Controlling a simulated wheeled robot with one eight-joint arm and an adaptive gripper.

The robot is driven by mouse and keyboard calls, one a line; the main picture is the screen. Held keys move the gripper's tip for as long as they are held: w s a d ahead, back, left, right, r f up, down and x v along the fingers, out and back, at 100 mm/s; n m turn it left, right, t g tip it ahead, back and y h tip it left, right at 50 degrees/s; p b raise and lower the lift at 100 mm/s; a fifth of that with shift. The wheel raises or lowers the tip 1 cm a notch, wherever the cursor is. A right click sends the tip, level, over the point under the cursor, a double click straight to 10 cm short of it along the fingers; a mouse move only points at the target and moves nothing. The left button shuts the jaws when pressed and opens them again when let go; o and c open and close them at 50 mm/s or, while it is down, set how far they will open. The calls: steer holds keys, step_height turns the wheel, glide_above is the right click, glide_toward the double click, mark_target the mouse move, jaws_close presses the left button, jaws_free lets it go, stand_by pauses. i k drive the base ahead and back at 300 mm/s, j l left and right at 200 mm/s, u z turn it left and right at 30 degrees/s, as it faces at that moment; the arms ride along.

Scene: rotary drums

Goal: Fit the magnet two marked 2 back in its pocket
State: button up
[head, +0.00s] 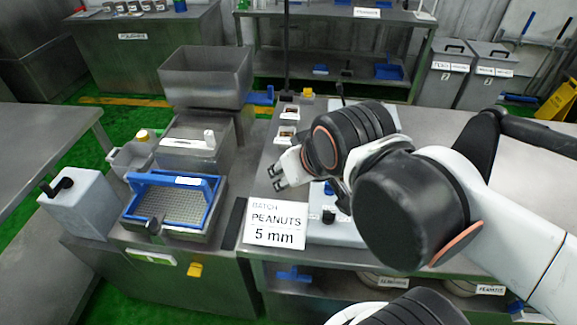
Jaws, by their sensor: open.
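My gripper (275,178) is at the centre of the head view, above the steel bench and pointing left. Its two fingertips are apart, and I see nothing between them. I cannot make out a magnet marked 2 or its pocket; no such mark is readable, and my arm hides part of the bench. Left of my gripper stands a steel machine with a blue-framed mesh screen (170,205).
A sign reading "PEANUTS 5 mm" (275,224) stands at the bench's front edge. Small trays (288,112) sit behind my gripper. A steel hopper (207,78) rises at the back left. A white container (82,207) stands far left. Bare bench (480,130) shows right of my arm.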

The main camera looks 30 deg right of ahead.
mark_target(219, 161)
steer(key=z, duration=1.05)
steer(key=u, duration=1.35)
steer(key=z, duration=1.35)
steer(key=j+z, duration=0.1)
steer(key=j, duration=0.4)
